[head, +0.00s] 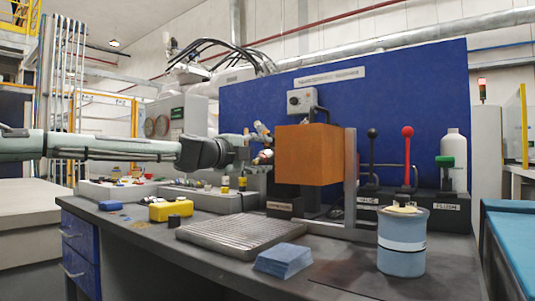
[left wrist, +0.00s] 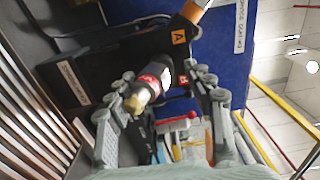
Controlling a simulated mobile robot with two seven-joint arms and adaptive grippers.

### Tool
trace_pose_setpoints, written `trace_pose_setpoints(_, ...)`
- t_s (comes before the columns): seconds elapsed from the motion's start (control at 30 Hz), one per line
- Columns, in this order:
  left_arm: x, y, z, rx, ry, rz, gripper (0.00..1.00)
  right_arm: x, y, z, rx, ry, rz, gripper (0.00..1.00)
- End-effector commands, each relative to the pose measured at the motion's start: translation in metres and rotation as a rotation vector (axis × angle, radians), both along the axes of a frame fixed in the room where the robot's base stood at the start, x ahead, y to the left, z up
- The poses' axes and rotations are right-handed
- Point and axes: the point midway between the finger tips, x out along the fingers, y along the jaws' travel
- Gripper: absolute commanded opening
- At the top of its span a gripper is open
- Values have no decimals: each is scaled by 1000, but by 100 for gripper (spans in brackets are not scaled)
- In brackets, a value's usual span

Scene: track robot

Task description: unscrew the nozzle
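The nozzle (left wrist: 150,85) is a dark and silver cylinder with a red band and a brass-coloured tip. In the left wrist view it lies between the two fingers of my left gripper (left wrist: 163,74), with gaps visible at its sides. In the head view my left gripper (head: 264,146) is at the left side of the orange block (head: 308,155), its fingers around the small nozzle (head: 263,157), which is partly hidden. The gripper looks open; I see no clear contact. My right gripper is in neither view.
On the dark bench stand a ribbed metal plate (head: 241,233), a blue block (head: 283,260), a yellow case (head: 171,210) and a blue-grey can (head: 401,243). Levers (head: 407,150) and a white bottle (head: 454,155) stand to the right. A blue panel (head: 400,90) closes the back.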

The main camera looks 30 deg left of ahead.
Motion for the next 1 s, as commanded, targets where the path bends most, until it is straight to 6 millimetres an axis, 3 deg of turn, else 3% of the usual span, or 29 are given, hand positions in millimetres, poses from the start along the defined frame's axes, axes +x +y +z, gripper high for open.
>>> trace_pose_setpoints(0.27,-12,1,3,3,-4,-1,52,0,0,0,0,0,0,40)
trace_pose_setpoints(0.8,-93,7,3,1,-5,-1,52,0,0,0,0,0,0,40)
trace_pose_setpoints(1.0,-113,9,2,3,-3,0,52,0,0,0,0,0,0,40)
